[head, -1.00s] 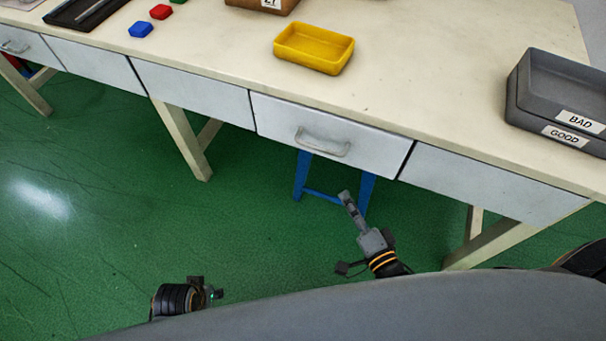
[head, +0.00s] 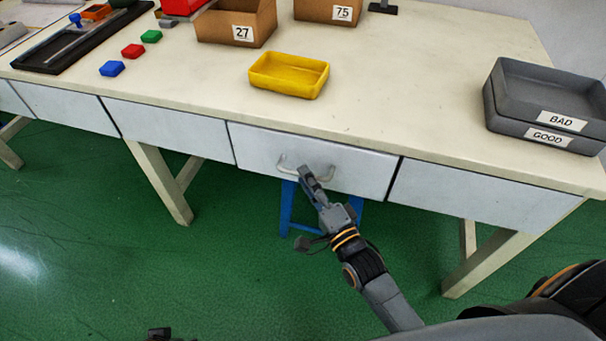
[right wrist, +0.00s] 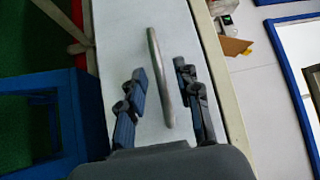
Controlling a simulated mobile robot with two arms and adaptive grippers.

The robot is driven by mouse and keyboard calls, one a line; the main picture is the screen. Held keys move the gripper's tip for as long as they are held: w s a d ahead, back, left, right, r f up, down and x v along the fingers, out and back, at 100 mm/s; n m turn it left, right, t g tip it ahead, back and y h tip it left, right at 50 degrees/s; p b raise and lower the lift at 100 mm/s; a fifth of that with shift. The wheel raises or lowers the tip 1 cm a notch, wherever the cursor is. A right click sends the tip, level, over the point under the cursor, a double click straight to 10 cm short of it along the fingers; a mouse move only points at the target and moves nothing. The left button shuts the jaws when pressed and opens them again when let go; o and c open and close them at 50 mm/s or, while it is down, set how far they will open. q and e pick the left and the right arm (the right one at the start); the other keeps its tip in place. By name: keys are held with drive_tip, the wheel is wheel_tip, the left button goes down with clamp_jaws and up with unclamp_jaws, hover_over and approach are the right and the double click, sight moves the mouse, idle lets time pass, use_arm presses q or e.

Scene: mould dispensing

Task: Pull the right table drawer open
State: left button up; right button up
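The right table drawer (head: 350,168) has a white front and is shut, flush with the panels beside it. Its grey bar handle (head: 290,171) is partly hidden behind my right gripper (head: 305,172) in the head view. In the right wrist view the handle (right wrist: 160,75) runs between the two spread fingers of my right gripper (right wrist: 164,82). A gap shows on each side of the handle, so the fingers are open around it. Of my left arm only a small dark part (head: 158,334) shows at the bottom edge; its fingers cannot be made out.
On the table (head: 400,90) stand a yellow tray (head: 290,85), stacked grey BAD and GOOD bins (head: 545,100), and cardboard boxes (head: 240,22). A blue stool (head: 287,205) stands under the drawer. The green floor in front is clear.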

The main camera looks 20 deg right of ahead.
drive_tip(key=shift+x, duration=1.1)
clamp_jaws()
